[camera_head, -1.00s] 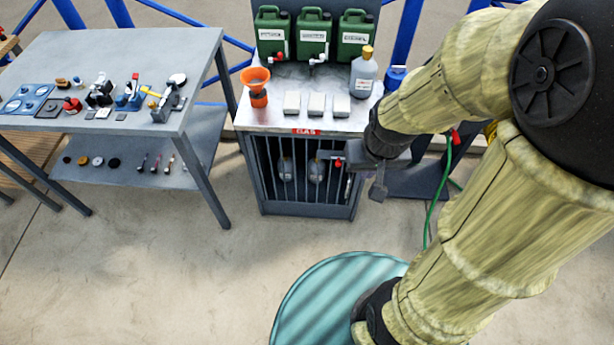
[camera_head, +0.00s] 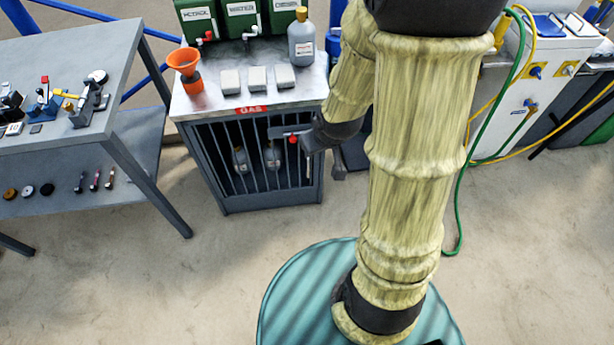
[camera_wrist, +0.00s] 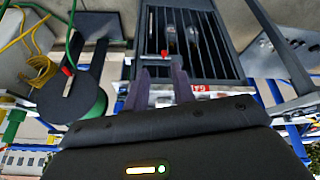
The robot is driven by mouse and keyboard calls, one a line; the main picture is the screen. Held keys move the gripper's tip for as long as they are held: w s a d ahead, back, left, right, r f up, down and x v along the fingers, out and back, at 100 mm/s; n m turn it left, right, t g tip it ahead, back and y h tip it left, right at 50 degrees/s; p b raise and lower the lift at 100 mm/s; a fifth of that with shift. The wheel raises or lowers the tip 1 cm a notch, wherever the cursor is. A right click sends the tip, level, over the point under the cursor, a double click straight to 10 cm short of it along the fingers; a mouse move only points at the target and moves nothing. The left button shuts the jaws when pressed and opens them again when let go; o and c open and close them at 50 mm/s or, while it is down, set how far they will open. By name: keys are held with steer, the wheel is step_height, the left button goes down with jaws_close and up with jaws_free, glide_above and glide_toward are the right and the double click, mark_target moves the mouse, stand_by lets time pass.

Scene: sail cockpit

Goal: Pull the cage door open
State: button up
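The gas cage (camera_head: 218,180) is a dark grey cabinet with vertical bars and a red GAS label (camera_head: 251,110). Its barred door (camera_head: 258,178) looks shut, with gas bottles behind it. A red knob (camera_head: 292,139) sits near the door's upper right side. My gripper (camera_head: 316,152) is at that right side, partly hidden by my arm. In the wrist view my gripper (camera_wrist: 163,80) has its two fingers apart. The red knob (camera_wrist: 165,57) shows between and just beyond the fingertips. I cannot tell whether a finger touches the door (camera_wrist: 205,45).
The cage's metal top (camera_head: 215,105) holds an orange funnel (camera_head: 186,68), pale blocks (camera_head: 258,79), a grey bottle (camera_head: 301,42) and green canisters (camera_head: 245,20). A grey workbench (camera_head: 90,50) stands left. A green hose (camera_head: 462,195) hangs right. The floor before the cage is clear.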

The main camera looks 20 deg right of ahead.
steer(key=w+d+f+n+t+y+b, duration=0.1)
steer(key=w+f+t+b, duration=0.25)
steer(key=f+b, duration=0.95)
steer(key=w+f+n+t+y+b, duration=0.15)
steer(key=w+f+b, duration=0.45)
steer(key=f, duration=1.1)
steer(key=s+d+f+m+t+b, duration=0.1)
steer(key=f+t+b, duration=0.3)
steer(key=f+b, duration=0.4)
steer(key=s+d+f+m+t+h+b, duration=0.1)
steer(key=d+f+m+t+b, duration=0.2)
steer(key=f+b, duration=0.5)
steer(key=b, duration=0.4)
steer(key=shift+s+d+f+t, duration=0.15)
steer(key=shift+s+d+t, duration=0.1)
steer(key=shift+t, duration=0.15)
steer(key=shift+h, duration=0.25)
steer(key=shift+w, duration=0.2)
steer(key=b, duration=0.6)
glide_above(308, 176)
steer(key=shift+w+d, duration=0.1)
steer(key=shift+w, duration=0.2)
